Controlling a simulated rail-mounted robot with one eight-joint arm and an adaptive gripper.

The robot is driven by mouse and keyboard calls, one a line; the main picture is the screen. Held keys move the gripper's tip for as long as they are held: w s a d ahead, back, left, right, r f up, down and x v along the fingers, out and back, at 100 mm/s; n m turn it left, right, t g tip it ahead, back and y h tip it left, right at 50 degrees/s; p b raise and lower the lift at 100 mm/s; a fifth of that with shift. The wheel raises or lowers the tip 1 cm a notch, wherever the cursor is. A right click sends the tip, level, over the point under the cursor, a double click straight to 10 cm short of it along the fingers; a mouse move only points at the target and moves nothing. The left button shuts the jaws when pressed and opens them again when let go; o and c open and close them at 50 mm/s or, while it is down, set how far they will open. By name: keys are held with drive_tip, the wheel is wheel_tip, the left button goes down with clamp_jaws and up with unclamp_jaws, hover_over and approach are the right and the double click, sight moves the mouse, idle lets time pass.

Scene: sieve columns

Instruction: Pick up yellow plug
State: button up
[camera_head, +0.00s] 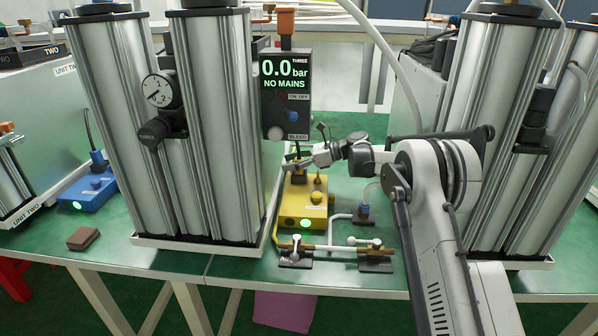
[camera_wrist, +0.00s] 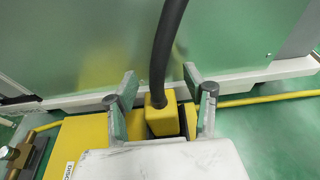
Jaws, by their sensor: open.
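The yellow plug (camera_wrist: 161,120) stands upright in a dark socket, with a thick black cable (camera_wrist: 166,45) rising from its top. The socket is on a yellow box (camera_head: 303,205), which has a lit green button on its front. My gripper (camera_head: 300,163) is above the rear of this box, next to the grey column. In the wrist view my gripper (camera_wrist: 161,105) is open, with one finger on each side of the plug. Gaps show between the fingers and the plug. In the head view my gripper and wrist partly hide the plug.
Tall grey columns (camera_head: 212,120) stand close to the left, and others (camera_head: 490,100) to the right. A display box (camera_head: 285,95) reading 0.0 bar, NO MAINS hangs above. Brass pipework (camera_head: 330,247) lies in front. A blue box (camera_head: 88,190) and a brown block (camera_head: 83,238) sit left.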

clamp_jaws()
drive_tip(key=shift+r, duration=0.1)
idle(0.5)
